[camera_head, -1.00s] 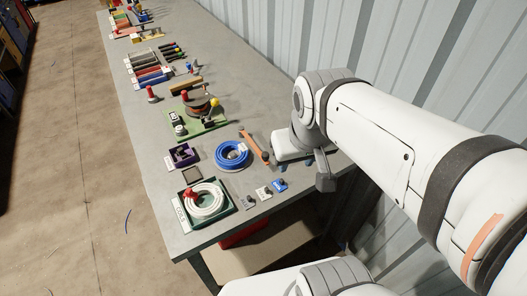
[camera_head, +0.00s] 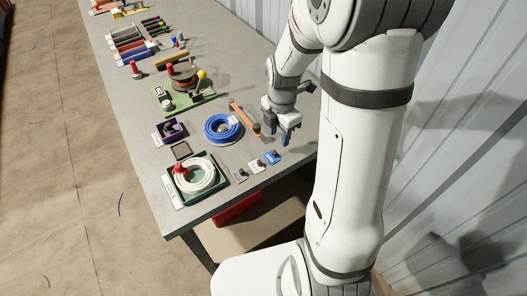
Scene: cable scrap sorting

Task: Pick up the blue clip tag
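The blue clip tag (camera_head: 272,157) lies on the grey workbench near its right front corner. It is the rightmost of a short row with a white tag (camera_head: 256,165) and a grey tag (camera_head: 239,175). My gripper (camera_head: 275,136) points down just behind the blue clip tag, apart from it. Its two fingers are spread, with nothing seen between them. The height of the fingertips above the bench is hard to tell.
A blue cable coil (camera_head: 222,129) and an orange-handled tool (camera_head: 243,119) lie left of my gripper. A green tray (camera_head: 218,191) with a white coil stands at the front. A purple box (camera_head: 171,130) and a green board (camera_head: 205,98) are farther left. Corrugated wall runs behind.

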